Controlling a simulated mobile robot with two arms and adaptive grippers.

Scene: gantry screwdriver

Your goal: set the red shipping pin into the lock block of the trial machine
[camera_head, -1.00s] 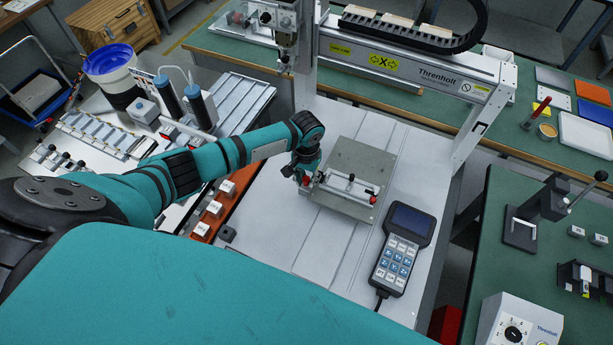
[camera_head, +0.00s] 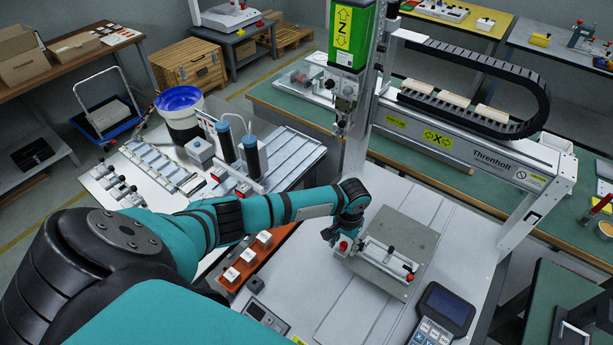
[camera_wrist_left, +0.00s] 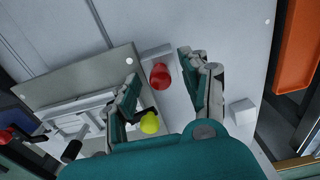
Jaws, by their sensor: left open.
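A short red cylindrical piece (camera_wrist_left: 160,76) stands beside a small grey block (camera_wrist_left: 157,53) in the left wrist view. It looks like the red pin, but I cannot be certain. My left gripper (camera_wrist_left: 163,70) is open, with its fingers on either side of the red piece; whether they touch it I cannot tell. In the head view my left gripper (camera_head: 340,238) points down at the left edge of the grey plate (camera_head: 405,225), and red (camera_head: 343,247) shows just below it. The gantry machine (camera_head: 470,150) stands behind. I cannot make out its lock block. My right gripper is not in view.
A fixture with a red-tipped rod (camera_head: 409,278) lies on the plate. A yellow round knob (camera_wrist_left: 149,122) is close to the left finger. A pendant (camera_head: 440,315) lies at the front right; an orange strip with white blocks (camera_head: 250,262) lies left. The white bed (camera_head: 385,320) has free room.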

